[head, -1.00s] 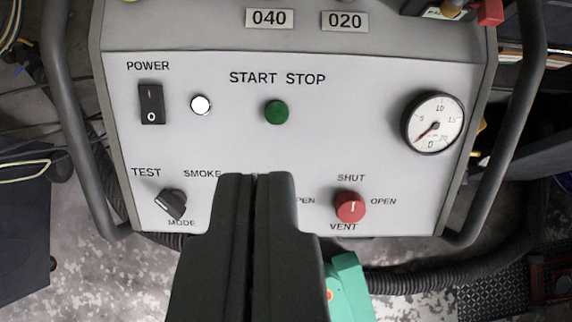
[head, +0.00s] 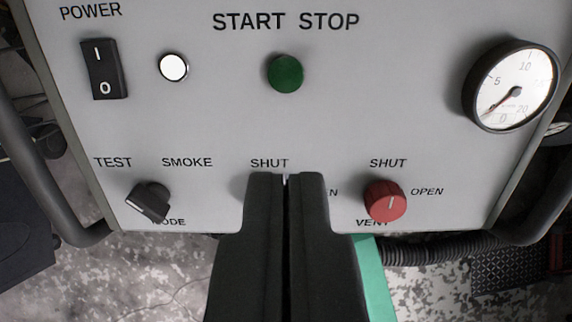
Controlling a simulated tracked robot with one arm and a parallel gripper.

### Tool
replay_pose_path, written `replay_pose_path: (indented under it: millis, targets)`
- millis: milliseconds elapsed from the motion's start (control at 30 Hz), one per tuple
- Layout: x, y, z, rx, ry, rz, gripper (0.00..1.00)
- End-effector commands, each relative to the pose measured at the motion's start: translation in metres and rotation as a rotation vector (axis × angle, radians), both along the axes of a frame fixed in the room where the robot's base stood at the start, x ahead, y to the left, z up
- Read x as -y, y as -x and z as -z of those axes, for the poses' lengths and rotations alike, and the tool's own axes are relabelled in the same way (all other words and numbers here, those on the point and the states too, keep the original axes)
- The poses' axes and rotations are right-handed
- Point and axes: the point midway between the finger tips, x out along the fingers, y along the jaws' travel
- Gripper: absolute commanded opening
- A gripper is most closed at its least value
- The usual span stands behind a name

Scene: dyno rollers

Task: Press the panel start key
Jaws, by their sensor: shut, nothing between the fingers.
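The green round start key (head: 285,73) sits on the grey panel (head: 225,120) under the words START STOP. My gripper (head: 286,178) is shut and empty, with its fingertips below the green key in the picture. The fingers cover part of the panel's lower middle, including most of what lies under a SHUT label. I cannot tell how far the fingertips are from the panel face.
A black power rocker switch (head: 104,69) and a white lamp (head: 173,67) are at the upper left. A black mode knob (head: 149,201) is at the lower left. A red vent knob (head: 384,201) stands close right of my fingers. A round gauge (head: 511,86) is at the right.

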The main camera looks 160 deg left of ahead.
Motion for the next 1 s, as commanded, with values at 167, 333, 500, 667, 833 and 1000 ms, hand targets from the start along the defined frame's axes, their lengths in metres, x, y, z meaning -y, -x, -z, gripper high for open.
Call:
replay_pose_path:
  millis: [167,333,500,667,833,1000]
  targets:
    - [0.004,-0.01,0.023,-0.002,0.0,0.0,0.0]
    - [0.008,-0.024,0.05,-0.002,0.0,0.0,0.0]
    - [0.013,-0.039,0.078,-0.001,0.0,0.0,0.0]
    - [0.017,-0.051,0.101,-0.001,0.0,0.0,0.0]
    - [0.019,-0.057,0.113,-0.001,0.0,0.0,0.0]
    - [0.019,-0.058,0.114,0.001,0.0,0.0,0.0]
